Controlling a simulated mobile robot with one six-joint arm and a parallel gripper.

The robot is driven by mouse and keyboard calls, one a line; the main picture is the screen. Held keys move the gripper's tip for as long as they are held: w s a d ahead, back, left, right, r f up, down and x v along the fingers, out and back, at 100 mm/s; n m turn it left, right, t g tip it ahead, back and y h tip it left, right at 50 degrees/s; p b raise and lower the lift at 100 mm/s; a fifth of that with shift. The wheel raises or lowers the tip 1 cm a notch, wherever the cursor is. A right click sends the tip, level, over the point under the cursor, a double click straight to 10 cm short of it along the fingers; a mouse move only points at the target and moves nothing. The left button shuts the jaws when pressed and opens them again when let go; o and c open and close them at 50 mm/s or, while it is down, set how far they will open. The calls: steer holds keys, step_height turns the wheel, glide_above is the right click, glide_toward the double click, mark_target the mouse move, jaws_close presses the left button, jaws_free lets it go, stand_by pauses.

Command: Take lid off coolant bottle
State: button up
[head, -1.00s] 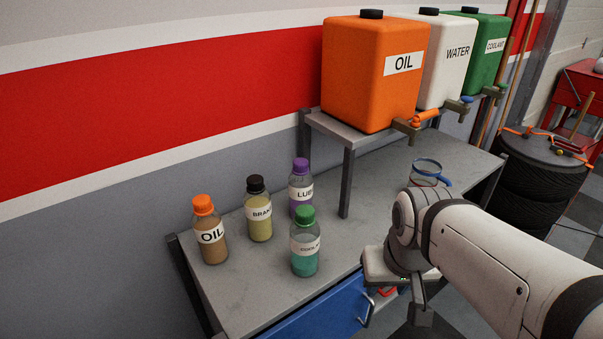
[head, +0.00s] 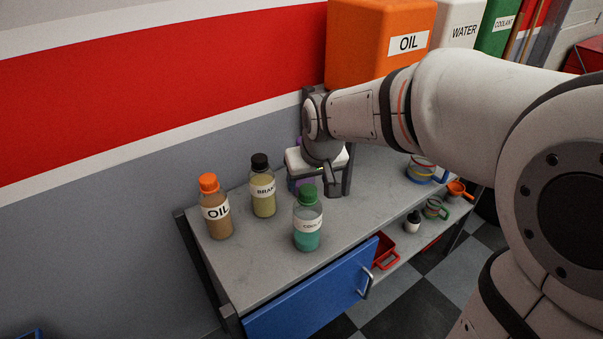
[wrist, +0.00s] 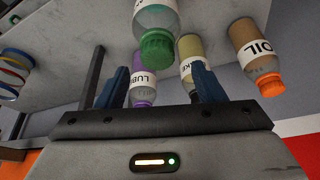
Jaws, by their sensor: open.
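The coolant bottle (head: 307,228) is clear with teal liquid and stands upright on the grey bench, its green lid (head: 307,192) on. In the wrist view the green lid (wrist: 157,48) shows just beyond the space between the two fingers. My gripper (head: 318,188) is open and empty, pointing down just behind the coolant bottle and apart from its lid. In the wrist view my gripper (wrist: 162,75) shows two spread blue-grey fingers. The left finger is mostly hidden in the head view.
The oil bottle (head: 215,217) and brake bottle (head: 263,195) stand to the left. The purple-lidded lube bottle (wrist: 143,92) is close to my gripper, mostly hidden in the head view. Large tanks, including the orange oil tank (head: 375,50), stand behind. The bench front is clear.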

mark_target(308, 188)
steer(key=x, duration=0.3)
steer(key=shift+w+d+f, duration=0.1)
steer(key=shift+f, duration=0.15)
steer(key=c, duration=1)
